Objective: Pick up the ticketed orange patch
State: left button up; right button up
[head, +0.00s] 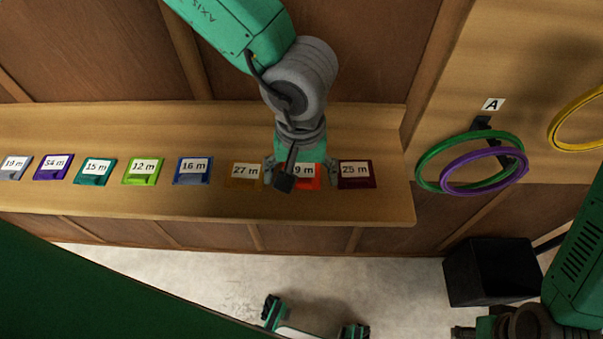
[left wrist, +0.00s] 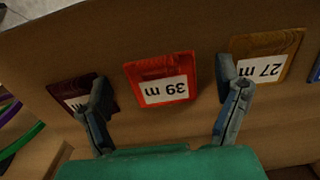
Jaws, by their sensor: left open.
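The orange patch (head: 311,183) lies on the wooden shelf with a white ticket; the left wrist view shows the whole patch (left wrist: 160,70), its ticket reading 39 m upside down. In the head view my left wrist hides part of it, leaving "9 m" legible. My left gripper (head: 301,173) is open above the patch, its fingers apart on either side with nothing between them held. In the left wrist view the gripper (left wrist: 160,85) has one finger over the maroon patch (left wrist: 72,90) and the other by the edge of the brown patch (left wrist: 268,50).
The brown 27 m patch (head: 243,176) and maroon 25 m patch (head: 356,175) flank the orange one closely. Several other ticketed patches run left along the shelf (head: 220,120). Green (head: 428,160) and purple (head: 450,186) rings hang at right under sign A. A black box (head: 490,271) stands below.

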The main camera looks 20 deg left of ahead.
pick_arm(q)
jog(key=c, duration=0.9)
